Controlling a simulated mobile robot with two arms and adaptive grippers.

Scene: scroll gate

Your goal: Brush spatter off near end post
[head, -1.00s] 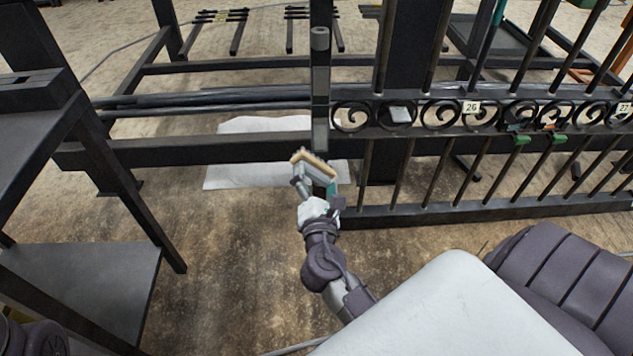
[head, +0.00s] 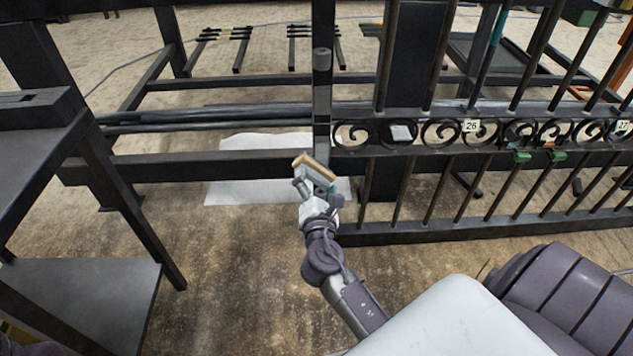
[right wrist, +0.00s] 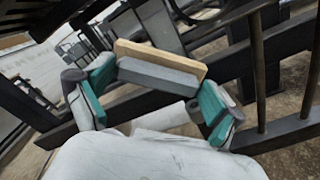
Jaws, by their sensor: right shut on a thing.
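A flat brush with a pale wooden block (head: 313,166) is in my right gripper (head: 318,190), in front of the lower part of the near end post (head: 322,98). The post is dark and upright, with a lighter grey stretch and a round grey piece higher up. I cannot tell whether the brush touches it, and no spatter is clear at this size. In the right wrist view the brush (right wrist: 160,65) lies crosswise between the teal finger pads of the right gripper (right wrist: 158,92). My left gripper is not in view.
The scrollwork gate (head: 440,133) with number tags runs right from the post. Green clamps (head: 522,157) sit on it. A white sheet (head: 232,185) lies on the floor behind. A dark bench (head: 75,275) stands left. Floor between bench and gate is open.

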